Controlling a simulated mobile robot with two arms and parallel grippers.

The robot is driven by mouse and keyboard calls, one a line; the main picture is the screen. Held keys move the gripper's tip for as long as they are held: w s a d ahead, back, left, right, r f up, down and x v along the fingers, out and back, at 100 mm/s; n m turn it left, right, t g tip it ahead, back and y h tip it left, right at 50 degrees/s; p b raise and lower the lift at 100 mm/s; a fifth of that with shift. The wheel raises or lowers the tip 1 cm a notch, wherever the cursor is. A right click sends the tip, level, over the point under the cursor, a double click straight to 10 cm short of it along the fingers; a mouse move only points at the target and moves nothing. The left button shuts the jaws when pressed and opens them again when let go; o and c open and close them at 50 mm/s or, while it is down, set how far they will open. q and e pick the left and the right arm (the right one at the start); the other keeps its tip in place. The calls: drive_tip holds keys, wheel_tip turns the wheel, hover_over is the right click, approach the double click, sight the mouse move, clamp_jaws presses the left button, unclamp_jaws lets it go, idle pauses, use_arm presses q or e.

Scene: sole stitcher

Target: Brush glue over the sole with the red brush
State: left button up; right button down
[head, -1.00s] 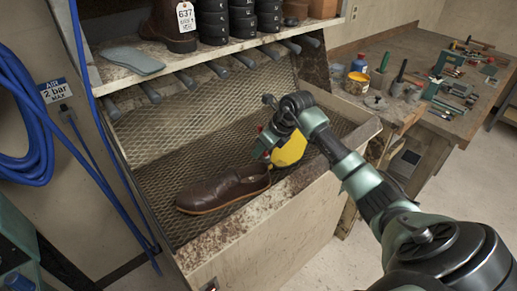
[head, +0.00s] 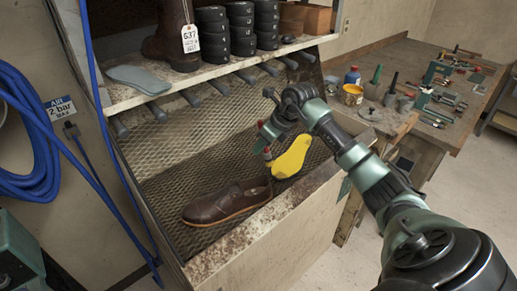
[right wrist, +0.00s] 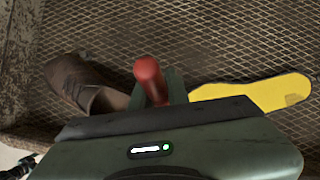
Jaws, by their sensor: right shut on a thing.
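The yellow sole (head: 293,158) lies in the mesh-lined bin, to the right of a brown shoe (head: 228,203). In the right wrist view the sole (right wrist: 255,93) is partly hidden by my gripper, and a darker patch shows near its right end. My right gripper (head: 267,140) is over the bin beside the sole. It is shut on the red brush, whose red handle (right wrist: 150,78) stands up between the fingers in the right wrist view. My left gripper is not in view.
The bin's front wall (head: 270,225) stands between me and the sole. A shelf (head: 200,80) with a tagged boot (head: 168,38) and black stacked pieces overhangs the back.

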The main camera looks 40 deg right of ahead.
drive_tip(key=shift+r+p, duration=0.3)
drive_tip(key=shift+r, duration=0.55)
drive_tip(key=n+t+h+b, duration=0.1)
drive_tip(key=b, duration=0.2)
drive_tip(key=shift+f, duration=0.1)
